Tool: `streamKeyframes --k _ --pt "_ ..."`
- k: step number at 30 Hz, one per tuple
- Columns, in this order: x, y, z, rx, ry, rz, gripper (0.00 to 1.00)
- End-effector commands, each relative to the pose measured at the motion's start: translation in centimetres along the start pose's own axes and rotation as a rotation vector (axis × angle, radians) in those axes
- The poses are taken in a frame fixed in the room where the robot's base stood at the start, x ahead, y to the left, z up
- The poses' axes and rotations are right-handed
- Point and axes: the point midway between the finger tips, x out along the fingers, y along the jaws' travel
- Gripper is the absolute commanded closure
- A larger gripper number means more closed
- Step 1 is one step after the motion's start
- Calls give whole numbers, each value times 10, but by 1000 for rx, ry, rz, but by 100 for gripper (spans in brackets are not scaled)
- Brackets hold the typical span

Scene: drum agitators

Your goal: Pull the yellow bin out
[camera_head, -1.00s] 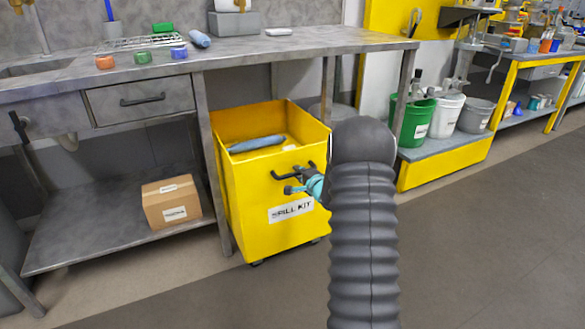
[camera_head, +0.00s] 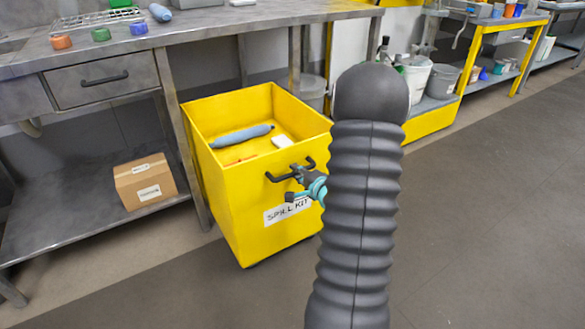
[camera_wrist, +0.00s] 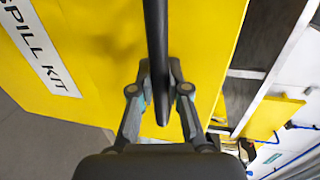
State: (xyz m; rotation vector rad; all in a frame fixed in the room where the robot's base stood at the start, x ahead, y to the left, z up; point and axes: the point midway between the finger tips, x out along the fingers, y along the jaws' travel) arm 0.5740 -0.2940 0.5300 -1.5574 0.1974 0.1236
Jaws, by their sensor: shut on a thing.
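The yellow bin (camera_head: 245,195) stands on the floor at the front of the grey workbench, its front part out past the bench legs. It bears a "SPILL KIT" label, which also shows in the wrist view (camera_wrist: 38,50). A dark bar handle (camera_head: 291,170) is fixed on its front face; in the wrist view the handle (camera_wrist: 156,40) runs between the fingers. My gripper (camera_wrist: 161,75) is shut on this handle. In the head view my gripper (camera_head: 305,190) is partly hidden by my arm. Inside the bin lie a blue roll (camera_head: 241,136) and a white item (camera_head: 282,141).
The grey workbench (camera_head: 215,28) has a leg (camera_head: 183,145) close to the bin's left side. A cardboard box (camera_head: 145,182) sits on its lower shelf. A yellow-edged low platform (camera_head: 432,122) with buckets stands at right. The floor (camera_head: 480,220) at front right is clear.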

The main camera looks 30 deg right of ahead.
Motion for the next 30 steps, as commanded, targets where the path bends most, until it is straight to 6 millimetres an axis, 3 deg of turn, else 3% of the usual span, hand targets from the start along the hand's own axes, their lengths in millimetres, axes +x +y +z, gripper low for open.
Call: streamKeyframes --k 11,12,14,24,30 --pt "-1 1 1 0 -1 2 100" --pt "-1 1 1 0 -1 2 75" --pt "-1 1 1 0 -1 2 60" --pt "-2 0 1 -1 -1 1 59" --pt "-23 0 0 0 2 2 59"
